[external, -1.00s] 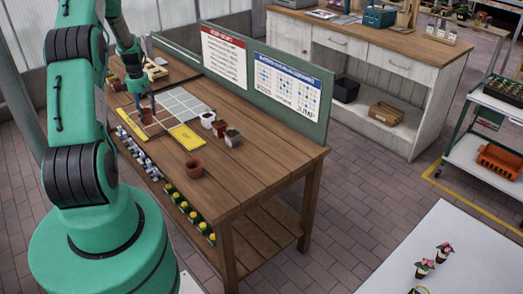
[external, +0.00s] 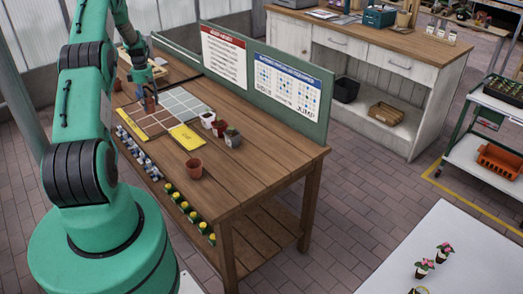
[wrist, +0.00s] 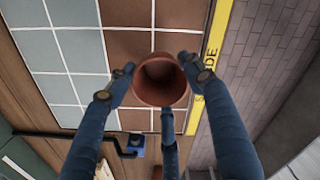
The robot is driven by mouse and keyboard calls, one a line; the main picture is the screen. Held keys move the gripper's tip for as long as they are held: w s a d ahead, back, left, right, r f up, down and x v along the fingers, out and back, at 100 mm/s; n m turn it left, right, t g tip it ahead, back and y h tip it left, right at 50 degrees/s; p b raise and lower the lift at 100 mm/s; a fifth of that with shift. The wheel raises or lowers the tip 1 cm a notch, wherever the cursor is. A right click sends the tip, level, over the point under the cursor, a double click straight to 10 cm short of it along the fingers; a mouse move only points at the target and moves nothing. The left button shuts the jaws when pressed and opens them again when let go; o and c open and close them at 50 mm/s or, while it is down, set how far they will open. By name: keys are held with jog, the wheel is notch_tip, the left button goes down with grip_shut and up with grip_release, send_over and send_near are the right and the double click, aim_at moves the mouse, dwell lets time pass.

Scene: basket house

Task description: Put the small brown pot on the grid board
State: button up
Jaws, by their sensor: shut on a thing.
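The small brown pot (wrist: 160,82) is held between the fingers of my gripper (wrist: 160,75), its round opening facing the wrist camera. In the external view my gripper (external: 149,101) is over the grid board (external: 180,99), and the pot is small and mostly hidden by the fingers. The board has grey-green and brown squares. In the wrist view the pot lies over the brown squares of the board (wrist: 128,48), near the yellow strip (wrist: 213,45). I cannot tell how high the pot is above the board.
Another reddish-brown pot (external: 194,168) stands empty on the table (external: 255,165), nearer than the board. Several yellow-capped bottles (external: 190,212) line the front edge. An upright green panel (external: 265,80) borders the back.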

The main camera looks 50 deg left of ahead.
jog(key=shift+w+a+f, duration=0.1)
jog(key=shift+w+a, duration=0.3)
jog(key=shift+a, duration=0.25)
jog(key=shift+w+a+f, duration=0.1)
jog(key=shift+w+a, duration=0.3)
jog(key=shift+a, duration=0.3)
jog(key=shift+w+a+f, duration=0.1)
jog(key=shift+w+a, duration=0.3)
jog(key=shift+a, duration=0.25)
jog(key=shift+f, duration=1.7)
jog(key=shift+f, duration=0.1)
jog(key=o, duration=0.9)
jog(key=shift+o, duration=0.2)
notch_tip(320, 180, up, 12)
